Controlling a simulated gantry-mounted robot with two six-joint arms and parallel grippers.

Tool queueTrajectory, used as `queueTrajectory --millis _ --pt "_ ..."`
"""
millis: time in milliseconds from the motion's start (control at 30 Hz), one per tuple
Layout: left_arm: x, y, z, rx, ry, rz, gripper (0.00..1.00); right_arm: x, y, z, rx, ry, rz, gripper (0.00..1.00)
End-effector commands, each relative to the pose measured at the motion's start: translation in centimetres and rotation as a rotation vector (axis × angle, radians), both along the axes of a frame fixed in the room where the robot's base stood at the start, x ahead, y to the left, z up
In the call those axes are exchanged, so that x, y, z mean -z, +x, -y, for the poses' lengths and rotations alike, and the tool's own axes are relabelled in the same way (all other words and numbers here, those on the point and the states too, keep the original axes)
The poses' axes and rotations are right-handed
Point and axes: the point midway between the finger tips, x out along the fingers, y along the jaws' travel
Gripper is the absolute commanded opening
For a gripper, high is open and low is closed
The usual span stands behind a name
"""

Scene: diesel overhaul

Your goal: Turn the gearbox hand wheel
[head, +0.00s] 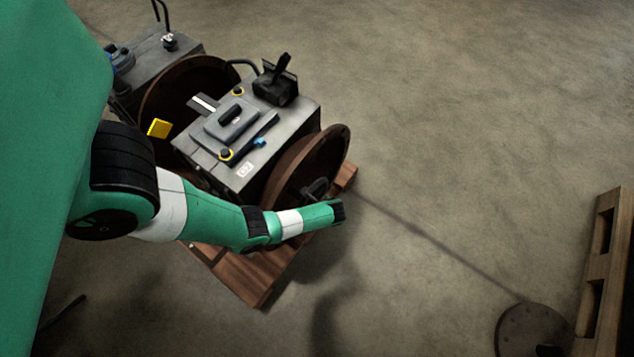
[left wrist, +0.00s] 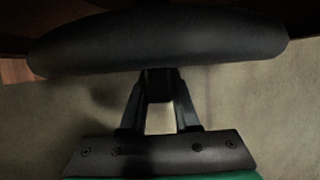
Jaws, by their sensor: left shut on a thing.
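The gearbox (head: 240,140) is a grey block with a lever and fittings on top, standing on a wooden pallet. A large brown round wheel (head: 325,150) is on its near right side. In the left wrist view, a dark, smooth, curved rim (left wrist: 158,40), apparently the hand wheel, spans the top. My left gripper (left wrist: 158,82) has its fingers drawn together on a dark part at the rim's lower edge. In the head view my left arm reaches in front of the brown wheel, and the exact grip there is too small to tell. My right gripper is not in view.
The pallet (head: 255,285) sticks out below my left arm. A second brown wheel (head: 155,95) and another grey machine unit (head: 160,62) stand behind. At the right are a wooden pallet stack (head: 605,270) and a dark round plate (head: 530,330). The floor between is clear.

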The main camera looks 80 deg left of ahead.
Motion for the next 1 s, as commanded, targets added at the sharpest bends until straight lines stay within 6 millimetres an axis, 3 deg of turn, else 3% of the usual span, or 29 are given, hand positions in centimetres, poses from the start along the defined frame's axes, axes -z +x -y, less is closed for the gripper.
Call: queueTrajectory --millis 300,600,900,933,1000 --pt "0.0 0.1 -0.2 -0.005 -0.069 -0.065 0.0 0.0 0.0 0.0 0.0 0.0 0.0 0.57" --pt "0.3 0.1 -0.2 -0.002 -0.262 -0.243 0.0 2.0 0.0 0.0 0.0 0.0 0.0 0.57" --pt "0.1 0.0 0.0 0.0 -0.275 -0.254 0.0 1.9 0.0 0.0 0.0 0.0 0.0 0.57" --pt "0.1 0.0 0.0 -0.001 -0.275 -0.254 0.32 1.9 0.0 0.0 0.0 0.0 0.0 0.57" --pt "0.1 0.0 0.0 -0.001 -0.274 -0.253 0.44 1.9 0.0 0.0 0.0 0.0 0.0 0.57"
